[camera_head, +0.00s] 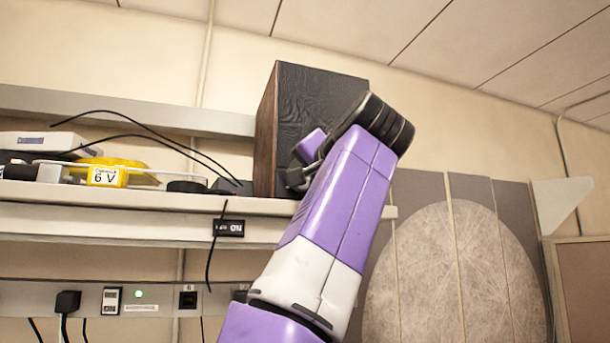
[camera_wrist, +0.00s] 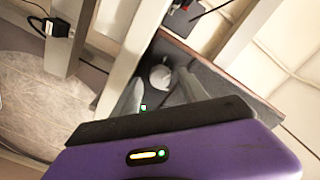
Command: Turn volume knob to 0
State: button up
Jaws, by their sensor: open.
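The speaker (camera_head: 318,85) is a box with a black front and brown wooden sides, standing on the upper shelf. In the wrist view its dark front (camera_wrist: 205,72) faces my gripper. A round, pale grey volume knob (camera_wrist: 160,76) shows low on that front; my arm hides it in the head view. My gripper (camera_head: 298,178) is in front of the speaker's lower part. In the wrist view my gripper (camera_wrist: 158,82) is open, one grey finger on each side of the knob. I cannot tell whether the fingers touch it. The knob's marking is too small to read.
The shelf edge (camera_head: 110,200) runs just below the speaker, close to my gripper. Left of it lie a yellow 6 V device (camera_head: 105,174) and black cables (camera_head: 150,137). A power strip (camera_head: 140,297) runs below. A round fibrous panel (camera_head: 430,270) stands at right.

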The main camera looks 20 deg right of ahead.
jog(key=shift+w, duration=0.35)
grip_shut()
jog(key=shift+n, duration=0.3)
jog(key=n, duration=0.8)
jog(key=shift+n, duration=0.4)
dwell(0.4)
